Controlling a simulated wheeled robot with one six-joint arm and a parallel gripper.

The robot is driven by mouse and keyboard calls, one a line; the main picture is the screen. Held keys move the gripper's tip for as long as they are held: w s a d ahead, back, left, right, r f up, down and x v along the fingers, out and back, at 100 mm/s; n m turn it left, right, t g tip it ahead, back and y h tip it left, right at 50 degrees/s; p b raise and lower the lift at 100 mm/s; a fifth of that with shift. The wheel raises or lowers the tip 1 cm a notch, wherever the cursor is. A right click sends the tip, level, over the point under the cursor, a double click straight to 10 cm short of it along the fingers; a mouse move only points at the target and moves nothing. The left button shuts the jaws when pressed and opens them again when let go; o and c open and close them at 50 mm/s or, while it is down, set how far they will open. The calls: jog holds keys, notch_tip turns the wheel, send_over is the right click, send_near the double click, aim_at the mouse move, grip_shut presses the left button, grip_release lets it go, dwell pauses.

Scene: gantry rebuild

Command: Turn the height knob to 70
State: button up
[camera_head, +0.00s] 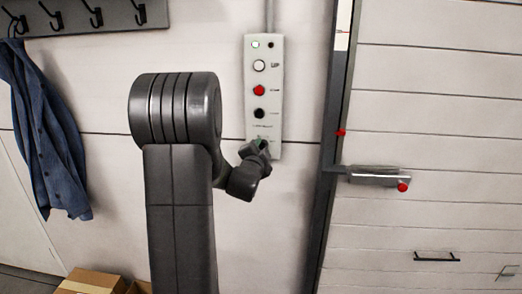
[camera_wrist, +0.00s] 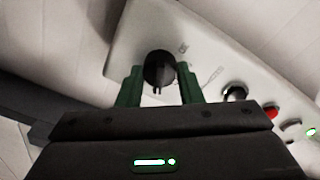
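The height knob (camera_wrist: 159,67) is round and black and shows in the wrist view on the white control panel (camera_wrist: 125,40). My gripper (camera_wrist: 160,76) has its two green fingers on either side of the knob, with narrow gaps showing, so it looks open around it. In the head view the panel (camera_head: 276,98) is upright on the wall, and my gripper (camera_head: 260,146) is at its lower end, hiding the knob. The scale marks beside the knob are too blurred to read, so its setting cannot be told.
Above the knob the panel has a black button (camera_head: 259,113), a red button (camera_head: 259,90) and a white button (camera_head: 259,65) marked UP. A door with a handle (camera_head: 375,176) is at right. A blue jacket (camera_head: 45,130) hangs at left, and a cardboard box (camera_head: 90,281) is below.

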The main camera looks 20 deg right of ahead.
jog(key=shift+f+b, duration=0.15)
jog(key=shift+b, duration=0.25)
jog(key=shift+n+t+b, duration=0.4)
jog(key=shift+n+b, duration=3.25)
jog(key=shift+n, duration=0.85)
jog(key=o, duration=1)
